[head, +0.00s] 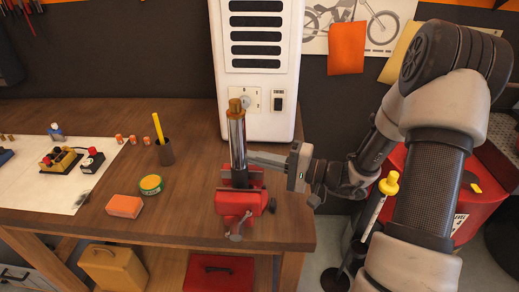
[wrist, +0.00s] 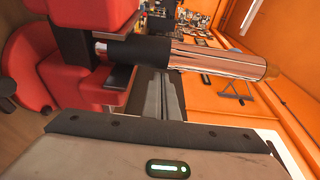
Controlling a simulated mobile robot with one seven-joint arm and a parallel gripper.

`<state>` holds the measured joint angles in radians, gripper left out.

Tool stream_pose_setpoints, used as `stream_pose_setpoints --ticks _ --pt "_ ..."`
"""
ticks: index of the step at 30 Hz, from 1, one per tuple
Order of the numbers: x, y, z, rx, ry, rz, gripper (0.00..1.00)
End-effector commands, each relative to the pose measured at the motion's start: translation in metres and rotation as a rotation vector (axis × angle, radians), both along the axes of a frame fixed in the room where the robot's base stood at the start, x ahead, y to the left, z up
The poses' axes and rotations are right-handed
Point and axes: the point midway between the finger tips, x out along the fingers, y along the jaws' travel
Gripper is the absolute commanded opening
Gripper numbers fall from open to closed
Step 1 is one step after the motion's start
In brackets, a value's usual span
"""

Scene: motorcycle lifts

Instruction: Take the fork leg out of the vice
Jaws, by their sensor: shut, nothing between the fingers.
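The fork leg (head: 238,138) is a shiny metal tube with a dark lower part and a brass-coloured top. It stands upright in the red vice (head: 238,205) near the right end of the bench. In the wrist view the fork leg (wrist: 215,60) lies across the picture, its lower end between the red vice jaws (wrist: 85,80). My gripper (head: 252,158) comes from the right at the height of the leg's lower part, just above the vice. Its fingers (wrist: 157,80) are together and empty, with their tips beside the leg; I cannot tell whether they touch it.
A tall white cabinet (head: 254,70) stands close behind the vice. To the left are a green tin (head: 150,184), an orange block (head: 124,206) and a dark cup (head: 164,152) with a yellow stick. A red drum (head: 470,190) stands right of the bench.

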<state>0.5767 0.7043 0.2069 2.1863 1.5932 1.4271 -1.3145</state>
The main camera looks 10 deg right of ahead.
Motion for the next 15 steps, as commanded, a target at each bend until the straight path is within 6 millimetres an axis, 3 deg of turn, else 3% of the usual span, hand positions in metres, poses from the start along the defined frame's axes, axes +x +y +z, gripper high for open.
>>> stream_pose_setpoints --ticks 15 --pt "-0.0101 0.0013 -0.002 0.0 0.0 0.001 0.0"
